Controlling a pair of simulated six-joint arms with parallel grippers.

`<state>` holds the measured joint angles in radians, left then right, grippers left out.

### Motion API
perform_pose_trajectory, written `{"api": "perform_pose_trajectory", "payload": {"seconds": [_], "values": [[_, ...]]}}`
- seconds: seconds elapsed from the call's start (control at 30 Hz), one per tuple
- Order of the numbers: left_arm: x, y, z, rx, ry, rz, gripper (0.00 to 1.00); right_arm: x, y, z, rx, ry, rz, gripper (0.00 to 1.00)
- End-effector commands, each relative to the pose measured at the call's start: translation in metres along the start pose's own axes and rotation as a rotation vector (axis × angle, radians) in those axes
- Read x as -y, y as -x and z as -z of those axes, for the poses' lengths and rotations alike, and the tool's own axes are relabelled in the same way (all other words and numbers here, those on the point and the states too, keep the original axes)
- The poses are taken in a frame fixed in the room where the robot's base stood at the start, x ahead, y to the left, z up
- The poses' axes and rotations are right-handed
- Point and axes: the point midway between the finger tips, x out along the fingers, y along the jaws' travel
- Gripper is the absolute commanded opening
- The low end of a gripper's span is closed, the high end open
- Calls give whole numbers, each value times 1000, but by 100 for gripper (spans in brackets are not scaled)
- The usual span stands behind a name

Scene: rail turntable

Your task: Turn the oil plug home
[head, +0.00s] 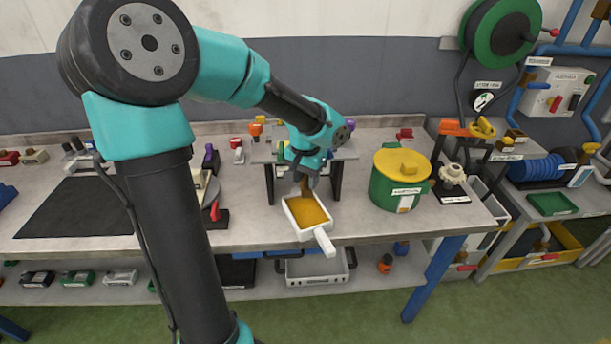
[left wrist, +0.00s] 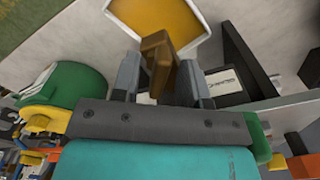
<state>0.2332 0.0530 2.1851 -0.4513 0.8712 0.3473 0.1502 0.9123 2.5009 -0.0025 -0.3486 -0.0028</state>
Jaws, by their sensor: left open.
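My left gripper (head: 303,182) hangs over the far side of the white drip pan (head: 327,240), which holds amber oil. In the left wrist view a brown, wing-shaped piece (left wrist: 157,62), likely the oil plug, stands between the two grey fingers of my left gripper (left wrist: 160,60). The fingers are open around it, with a gap on the right; contact on the left is unclear. In the head view only a brown bit (head: 307,184) of it shows below the gripper. Its thread and seat are hidden. My right gripper is out of view.
A dark-legged stand (head: 336,182) is behind the pan. A green drum with a yellow lid (head: 401,178) stands to the right. A black mat (head: 80,207) lies at the left. Bench room is clear between pan and drum.

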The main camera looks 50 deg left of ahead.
Motion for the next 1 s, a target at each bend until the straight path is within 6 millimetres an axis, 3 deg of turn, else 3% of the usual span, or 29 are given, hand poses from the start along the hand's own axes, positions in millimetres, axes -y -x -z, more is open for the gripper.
{"api": "perform_pose_trajectory", "payload": {"seconds": [0.17,0.33,1.0], "values": [[0,6,0,-2,0,0,40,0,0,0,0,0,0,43],[0,25,1,-3,-1,0,40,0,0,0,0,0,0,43],[0,150,0,-3,0,-1,40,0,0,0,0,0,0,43]]}}
